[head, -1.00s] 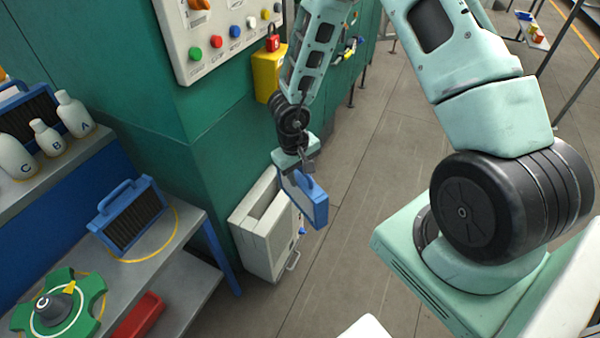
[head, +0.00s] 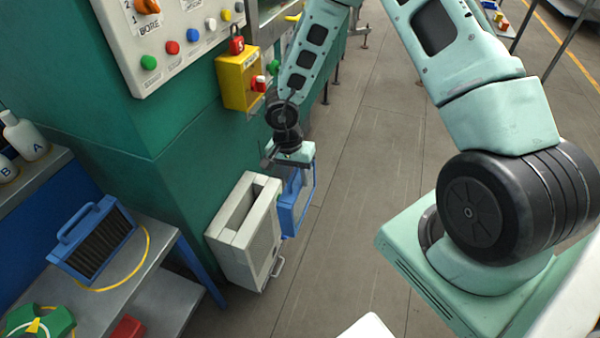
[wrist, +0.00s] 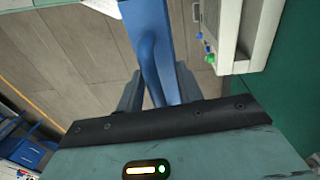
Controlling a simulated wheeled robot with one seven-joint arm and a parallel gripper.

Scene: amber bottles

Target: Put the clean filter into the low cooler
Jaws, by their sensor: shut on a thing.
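My gripper (head: 290,164) is shut on the blue handle of the clean filter (head: 284,218), a blue frame with a pale panel. The filter hangs upright below the gripper, just right of the low cooler (head: 226,240). The cooler is a cream box low against the green machine, with an open slot in its top. The filter is outside the slot; whether it touches the cooler's side I cannot tell. In the wrist view the blue filter (wrist: 150,30) runs up between the fingers, with the cream cooler (wrist: 229,40) to its right.
A second blue filter with dark pleats (head: 97,248) stands on the grey bench (head: 150,285) within a yellow ring. A yellow box with a red padlock (head: 238,80) is on the green machine above the cooler. The floor (head: 345,240) to the right is clear.

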